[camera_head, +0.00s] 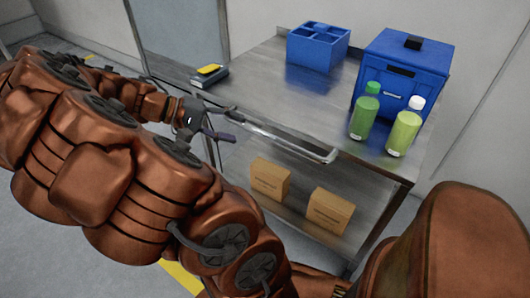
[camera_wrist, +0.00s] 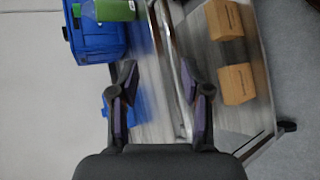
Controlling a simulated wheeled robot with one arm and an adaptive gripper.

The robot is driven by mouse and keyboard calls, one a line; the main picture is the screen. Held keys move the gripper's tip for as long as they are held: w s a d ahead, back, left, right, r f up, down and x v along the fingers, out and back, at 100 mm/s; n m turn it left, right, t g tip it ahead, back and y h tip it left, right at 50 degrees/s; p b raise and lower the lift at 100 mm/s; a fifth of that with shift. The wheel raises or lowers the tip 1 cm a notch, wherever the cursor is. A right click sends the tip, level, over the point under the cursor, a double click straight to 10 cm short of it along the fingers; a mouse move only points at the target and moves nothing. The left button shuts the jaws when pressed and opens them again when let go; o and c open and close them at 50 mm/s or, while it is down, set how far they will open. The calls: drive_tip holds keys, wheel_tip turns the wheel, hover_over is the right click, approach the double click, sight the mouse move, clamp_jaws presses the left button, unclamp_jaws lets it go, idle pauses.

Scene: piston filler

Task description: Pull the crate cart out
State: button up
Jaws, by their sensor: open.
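The steel crate cart (camera_head: 265,88) stands against the wall, with a bar handle (camera_head: 290,146) along its near edge. My gripper (camera_head: 229,124) is open at the left end of this handle. In the wrist view my gripper (camera_wrist: 160,68) has its two fingers spread and nothing clamped between them. The cart's edge and handle run between the fingers there, closer to the right finger. Whether a finger touches the handle I cannot tell. The cart's wheels are mostly hidden; one caster (camera_wrist: 287,126) shows in the wrist view.
On the cart's top are a blue crate (camera_head: 402,66), a divided blue bin (camera_head: 318,45), two green bottles (camera_head: 364,112) and a dark device with a yellow top (camera_head: 209,75). Two cardboard boxes (camera_head: 270,179) sit on the lower shelf. Grey floor is open at right in the wrist view.

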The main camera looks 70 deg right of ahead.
sight(261, 135)
drive_tip(key=w+d+f+g+h+b, duration=0.2)
drive_tip(key=w+d+f+g+b, duration=0.1)
drive_tip(key=d+f+b, duration=0.6)
drive_tip(key=shift+m, duration=0.3)
drive_tip(key=shift+a+f+x, duration=0.15)
drive_tip(key=shift+f+x, duration=0.05)
drive_tip(key=shift+x, duration=1.1)
drive_tip(key=shift+a+f+x, duration=0.1)
drive_tip(key=shift+f+x, duration=0.05)
drive_tip(key=shift+x, duration=1.15)
drive_tip(key=shift+a+f+x, duration=0.15)
drive_tip(key=shift+f+x, duration=0.05)
drive_tip(key=shift+x, duration=1.1)
drive_tip(key=shift+s, duration=0.15)
drive_tip(key=shift+c, duration=0.3)
clamp_jaws()
